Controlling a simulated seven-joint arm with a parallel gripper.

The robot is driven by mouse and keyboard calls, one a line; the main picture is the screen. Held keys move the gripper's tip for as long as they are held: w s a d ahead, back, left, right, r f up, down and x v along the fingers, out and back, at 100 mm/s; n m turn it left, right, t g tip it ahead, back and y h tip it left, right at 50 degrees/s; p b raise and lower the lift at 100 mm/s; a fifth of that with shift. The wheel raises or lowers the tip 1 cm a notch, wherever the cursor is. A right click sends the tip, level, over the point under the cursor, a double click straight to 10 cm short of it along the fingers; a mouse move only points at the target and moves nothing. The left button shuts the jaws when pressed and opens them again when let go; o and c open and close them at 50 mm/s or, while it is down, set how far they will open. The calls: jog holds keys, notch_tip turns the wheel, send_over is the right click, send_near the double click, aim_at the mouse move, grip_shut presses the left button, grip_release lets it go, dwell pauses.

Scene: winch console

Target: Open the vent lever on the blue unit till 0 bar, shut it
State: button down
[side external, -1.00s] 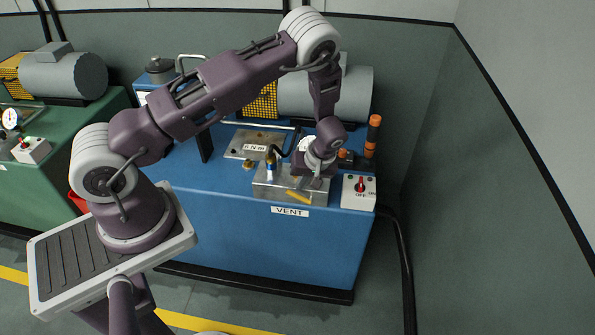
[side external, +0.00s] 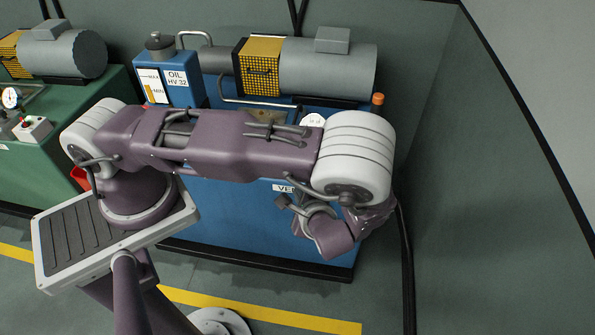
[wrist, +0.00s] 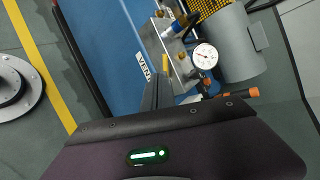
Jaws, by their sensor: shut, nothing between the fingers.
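The blue unit (side external: 230,225) stands in the middle of the side external view, with much of its top and its switch hidden behind my arm. In the wrist view, its VENT label (wrist: 145,66) is beside a metal block (wrist: 182,65). A small yellow lever (wrist: 165,63) lies by that block, near the label. The white pressure gauge (wrist: 205,56) faces the wrist camera; its needle is too small to read. My gripper (wrist: 157,80) is shut and empty, its dark fingers pointing toward the lever area. I cannot tell whether they touch the lever.
A grey motor (side external: 325,68) with a yellow grille (side external: 262,66) and an oil tank (side external: 168,80) stand at the unit's back. A green unit (side external: 60,145) stands left.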

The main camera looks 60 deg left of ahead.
jog(key=w+a+f+m, duration=0.1)
jog(key=w+a+f, duration=0.2)
jog(key=a, duration=0.2)
jog(key=w+a+f+m+t, duration=0.1)
jog(key=w+a+f, duration=0.1)
jog(key=a+f, duration=0.2)
jog(key=shift+w+a+f, duration=0.15)
jog(key=shift+w+a, duration=0.2)
jog(key=shift+w, duration=0.05)
jog(key=shift+s+a+f+m, duration=0.25)
jog(key=shift+s+f+m, duration=0.05)
jog(key=shift+f, duration=0.05)
dwell(0.4)
jog(key=shift+s+a+f, duration=0.15)
jog(key=shift+f, duration=0.25)
jog(key=shift+s+a+f, duration=0.15)
jog(key=shift+f, duration=0.35)
jog(key=shift+a, duration=0.1)
